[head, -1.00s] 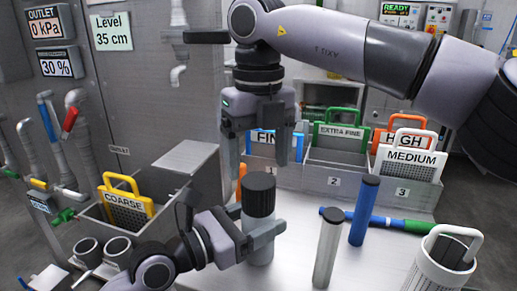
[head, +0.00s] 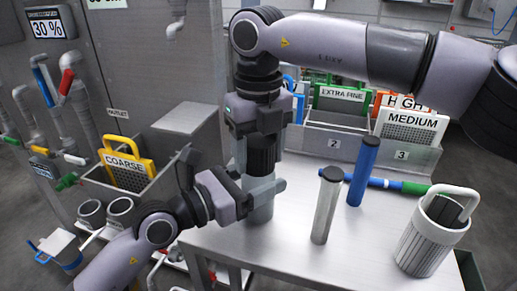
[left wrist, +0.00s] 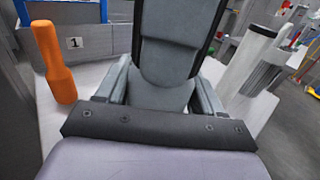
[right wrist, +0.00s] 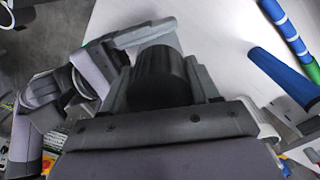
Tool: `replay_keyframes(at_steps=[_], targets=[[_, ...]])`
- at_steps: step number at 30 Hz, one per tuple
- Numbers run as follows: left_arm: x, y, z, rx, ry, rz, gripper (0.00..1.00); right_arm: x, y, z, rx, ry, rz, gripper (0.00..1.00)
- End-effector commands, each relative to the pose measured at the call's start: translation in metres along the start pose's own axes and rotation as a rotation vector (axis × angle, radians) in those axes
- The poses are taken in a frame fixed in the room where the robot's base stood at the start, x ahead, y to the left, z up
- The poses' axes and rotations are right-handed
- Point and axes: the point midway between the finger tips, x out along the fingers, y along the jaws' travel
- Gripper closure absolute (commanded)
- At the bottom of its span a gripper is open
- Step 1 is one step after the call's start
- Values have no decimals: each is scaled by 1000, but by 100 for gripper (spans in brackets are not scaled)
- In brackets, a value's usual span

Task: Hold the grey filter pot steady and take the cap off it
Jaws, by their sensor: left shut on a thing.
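The grey filter pot (head: 260,213) stands upright at the left part of the metal bench. My left gripper (head: 264,190) is shut around its body from the left; the left wrist view shows the pot (left wrist: 160,97) between the fingers. The ribbed black cap (head: 264,156) is on top of the pot. My right gripper (head: 262,163) points straight down over the cap, with a finger on either side of it. In the right wrist view the cap (right wrist: 160,75) sits between the fingers, which look open; contact is hard to judge.
A grey tube with a black top (head: 327,207), a blue cylinder (head: 362,172) and a white ribbed basket (head: 432,240) stand to the right. A blue-green rod (head: 400,186) lies behind them. An orange bottle (left wrist: 53,62) stands near the pot. Labelled filter bins line the back.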

Motion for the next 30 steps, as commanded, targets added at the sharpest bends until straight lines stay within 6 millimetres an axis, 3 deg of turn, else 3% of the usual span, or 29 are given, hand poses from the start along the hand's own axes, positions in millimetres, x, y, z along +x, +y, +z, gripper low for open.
replay_keyframes(at_steps=[7, 18, 30], targets=[[0, 0, 0, 0, 0, 0, 100, 0, -1, 0, -80, 1, -1, 76], [0, 0, 0, 0, 0, 1, 100, -1, -1, 0, -528, 1, 0, 77], [0, 0, 0, 0, 0, 0, 100, -1, -1, 0, -533, 1, -1, 77]])
